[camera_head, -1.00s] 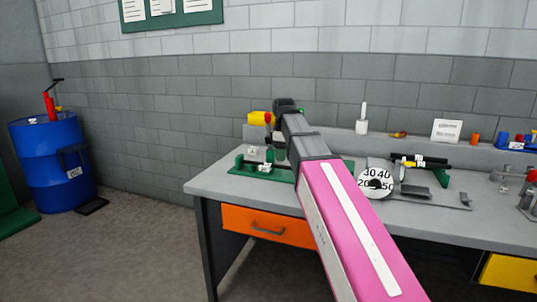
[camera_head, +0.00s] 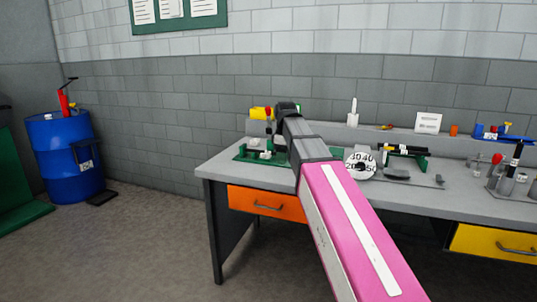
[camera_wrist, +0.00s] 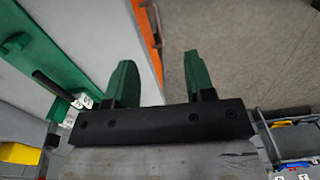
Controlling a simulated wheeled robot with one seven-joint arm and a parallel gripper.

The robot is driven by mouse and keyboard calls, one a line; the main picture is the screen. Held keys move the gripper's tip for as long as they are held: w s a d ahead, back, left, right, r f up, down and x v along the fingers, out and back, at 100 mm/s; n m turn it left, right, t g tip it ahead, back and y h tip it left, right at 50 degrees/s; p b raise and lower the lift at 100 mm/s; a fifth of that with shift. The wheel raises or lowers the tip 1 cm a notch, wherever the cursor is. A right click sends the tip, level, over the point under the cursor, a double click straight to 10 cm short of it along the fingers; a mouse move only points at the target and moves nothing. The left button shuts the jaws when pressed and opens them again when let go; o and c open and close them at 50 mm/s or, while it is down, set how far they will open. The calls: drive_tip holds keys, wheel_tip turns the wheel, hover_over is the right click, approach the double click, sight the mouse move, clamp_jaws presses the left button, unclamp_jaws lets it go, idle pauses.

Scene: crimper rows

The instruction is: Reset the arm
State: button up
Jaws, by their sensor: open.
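My arm, pink with a grey wrist section, reaches forward over the left part of the grey workbench (camera_head: 224,170) in the head view. My gripper shows in the wrist view (camera_wrist: 158,72) with its two green fingers apart and nothing between them. Between and beyond the fingers I see the bench edge and the floor. In the head view my arm hides the fingers. A green fixture (camera_head: 252,153) stands on the bench just left of my wrist; a green plate also shows at the left of the wrist view (camera_wrist: 45,65).
A round numbered dial (camera_head: 360,163) and a black-and-green tool rest (camera_head: 405,152) stand right of my arm. A blue tray (camera_head: 490,136) and a grey holder (camera_head: 508,185) are farther right. The bench has an orange drawer (camera_head: 262,203) and a yellow drawer (camera_head: 492,242). A blue drum (camera_head: 62,160) stands left.

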drive_tip(key=s+d+f+m, duration=0.4)
drive_tip(key=s+f, duration=0.1)
drive_tip(key=f, duration=0.7)
drive_tip(key=s+d+f+m, duration=0.4)
drive_tip(key=s+f+m, duration=0.1)
drive_tip(key=f, duration=0.8)
drive_tip(key=s+d+f+m, duration=0.4)
drive_tip(key=s+d+f, duration=0.1)
drive_tip(key=f, duration=0.7)
drive_tip(key=shift+s+f+m, duration=0.3)
drive_tip(key=shift+s+f, duration=0.1)
drive_tip(key=shift+s, duration=0.4)
